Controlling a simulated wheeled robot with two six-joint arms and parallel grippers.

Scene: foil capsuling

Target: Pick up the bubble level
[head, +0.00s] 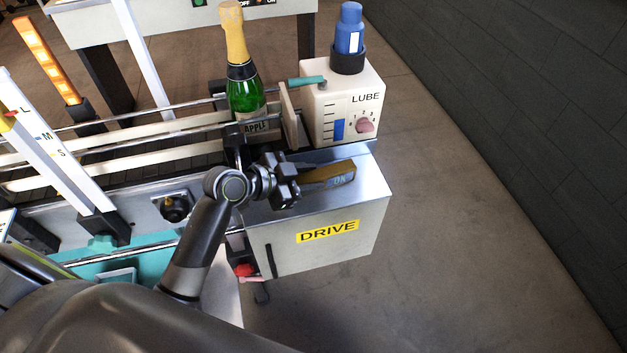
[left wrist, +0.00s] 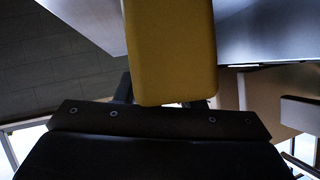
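The fingertips are partly hidden behind the bar. My right gripper is out of view.
The DRIVE box (head: 325,235) has free floor to its right. Behind it stand the LUBE box (head: 340,105) with a blue bottle (head: 349,30) and a green gold-topped bottle (head: 243,75) between rails. A black knob (head: 175,207) is left of my gripper.

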